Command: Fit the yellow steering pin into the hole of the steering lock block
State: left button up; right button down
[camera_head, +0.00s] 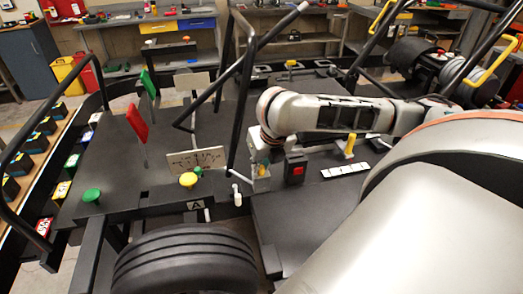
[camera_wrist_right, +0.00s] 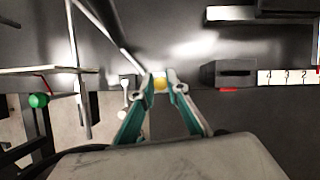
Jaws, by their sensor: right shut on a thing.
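My right gripper (camera_head: 262,170) reaches down over the dark kart deck, near the middle of the head view. In the right wrist view its two fingers (camera_wrist_right: 161,86) are closed around a small yellow piece (camera_wrist_right: 160,84), which looks like the yellow steering pin. Most of the pin is hidden between the fingers. A black block with a red face (camera_head: 295,170) sits just right of the gripper; it also shows in the wrist view (camera_wrist_right: 229,73). I cannot tell which part is the steering lock block, nor see its hole. My left gripper is out of view.
A black tube frame (camera_head: 243,100) rises just left of the gripper. A yellow upright handle (camera_head: 349,146) and a white numbered strip (camera_head: 345,170) lie right. A tyre (camera_head: 188,262) is in front.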

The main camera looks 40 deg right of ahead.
jog(key=c, duration=1.9)
grip_release()
jog(key=shift+f, duration=0.1)
jog(key=v, duration=1.2)
